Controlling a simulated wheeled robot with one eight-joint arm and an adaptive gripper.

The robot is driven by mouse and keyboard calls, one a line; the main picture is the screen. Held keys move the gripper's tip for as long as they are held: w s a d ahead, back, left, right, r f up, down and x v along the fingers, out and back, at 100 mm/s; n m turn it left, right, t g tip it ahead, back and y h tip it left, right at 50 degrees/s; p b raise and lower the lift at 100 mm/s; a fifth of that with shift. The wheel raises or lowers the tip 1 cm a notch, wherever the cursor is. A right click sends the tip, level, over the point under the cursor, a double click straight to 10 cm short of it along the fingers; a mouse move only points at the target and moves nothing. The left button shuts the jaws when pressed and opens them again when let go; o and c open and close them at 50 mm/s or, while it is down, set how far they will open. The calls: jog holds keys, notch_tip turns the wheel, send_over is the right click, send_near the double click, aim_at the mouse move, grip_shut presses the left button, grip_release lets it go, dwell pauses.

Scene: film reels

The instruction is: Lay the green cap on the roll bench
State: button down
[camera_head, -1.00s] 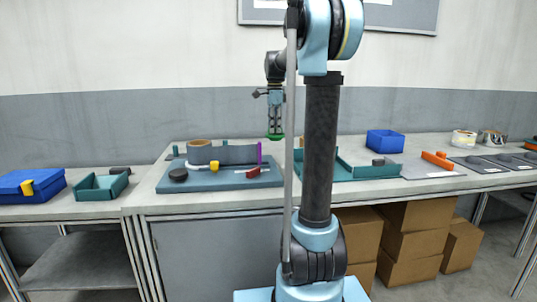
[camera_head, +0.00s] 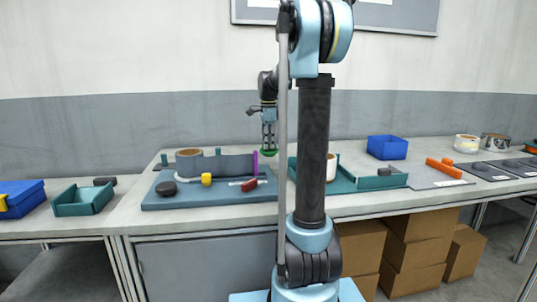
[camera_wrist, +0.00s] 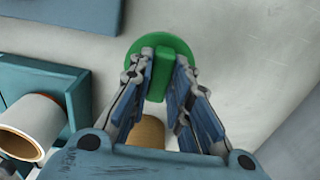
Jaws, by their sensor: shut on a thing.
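My gripper (camera_head: 269,142) is shut on the green cap (camera_head: 268,152), holding it in the air above the back of the main grey-topped bench (camera_head: 215,225). In the wrist view the cap (camera_wrist: 205,52) is a round green disc with a raised bar. The bar sits between the two fingertips (camera_wrist: 166,75). I cannot tell from the pictures which surface is the roll bench. A blue-grey board (camera_head: 215,200) on the main bench bears a tan roll, a dark disc, a yellow piece and a red-handled tool. The cap is behind its right end, near a purple upright (camera_head: 255,162).
A tan roll (camera_wrist: 148,132) shows below the fingers in the wrist view. A teal tray (camera_head: 345,184) is right of the board, with a white roll (camera_head: 331,167) by my arm. A blue bin (camera_head: 387,147) stands behind. Bare bench shows between board and tray.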

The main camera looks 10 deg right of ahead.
aim_at(268, 151)
jog(key=shift+s+f, duration=0.1)
jog(key=shift+f, duration=1.9)
jog(key=shift+f, duration=0.1)
jog(key=c, duration=1.5)
grip_release()
notch_tip(268, 151, up, 12)
jog(key=shift+r, duration=0.1)
